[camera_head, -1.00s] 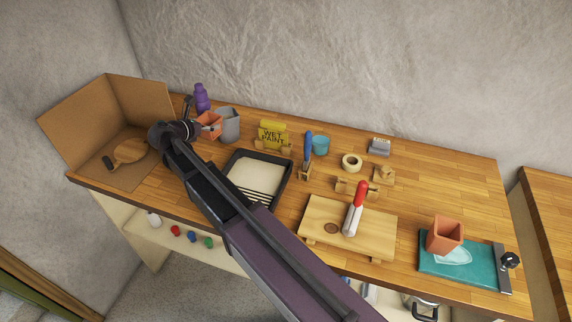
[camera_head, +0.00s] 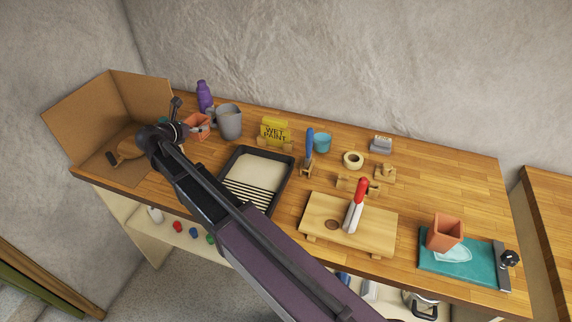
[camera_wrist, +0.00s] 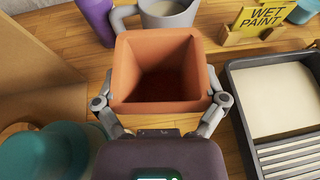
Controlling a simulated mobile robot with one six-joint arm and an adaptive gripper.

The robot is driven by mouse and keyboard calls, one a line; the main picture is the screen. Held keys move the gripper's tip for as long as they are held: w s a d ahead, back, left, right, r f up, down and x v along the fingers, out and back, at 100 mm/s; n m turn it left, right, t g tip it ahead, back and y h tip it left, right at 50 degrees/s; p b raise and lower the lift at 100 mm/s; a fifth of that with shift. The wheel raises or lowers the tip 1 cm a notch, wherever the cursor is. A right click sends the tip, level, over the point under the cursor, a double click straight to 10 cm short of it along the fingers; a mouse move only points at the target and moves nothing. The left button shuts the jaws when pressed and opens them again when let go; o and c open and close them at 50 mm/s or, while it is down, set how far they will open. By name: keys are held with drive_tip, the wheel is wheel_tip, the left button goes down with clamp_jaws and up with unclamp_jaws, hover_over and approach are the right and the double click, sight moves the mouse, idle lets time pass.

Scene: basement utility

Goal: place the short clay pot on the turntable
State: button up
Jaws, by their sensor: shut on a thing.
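The square terracotta clay pot (camera_head: 197,126) is in my gripper (camera_head: 203,128), at the left of the bench in the head view. In the wrist view the pot (camera_wrist: 160,107) is upright with its open top facing the camera, and my gripper's fingers (camera_wrist: 160,105) press its two sides. Its base is hidden, so I cannot tell its height above the bench. A round wooden piece (camera_head: 130,149) with a dark end lies inside the cardboard booth, partly behind my arm; I cannot tell whether it is the turntable. Another, taller-looking clay pot (camera_head: 444,232) stands on the teal mat.
The cardboard booth (camera_head: 80,115) walls off the bench's left end. A grey jug (camera_head: 229,122) and purple bottle (camera_head: 205,96) stand close behind the held pot. The black paint tray (camera_head: 284,178) is to its right. Teal rounded shapes (camera_wrist: 45,152) show lower left in the wrist view.

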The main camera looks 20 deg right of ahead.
drive_tip(key=shift+d, duration=0.2)
drive_tip(key=shift+w+r, duration=0.1)
drive_tip(key=shift+r, duration=0.05)
drive_tip(key=w+d+r+n+t+y+p, duration=0.1)
drive_tip(key=w+d+r+p, duration=0.3)
drive_tip(key=r+p, duration=0.4)
drive_tip(key=shift+d, duration=0.45)
drive_tip(key=shift+f, duration=0.1)
wheel_tip(320, 180, down, 14)
drive_tip(key=b, duration=1.4)
drive_tip(key=shift+f, duration=0.1)
drive_tip(key=shift+f+b, duration=1.85)
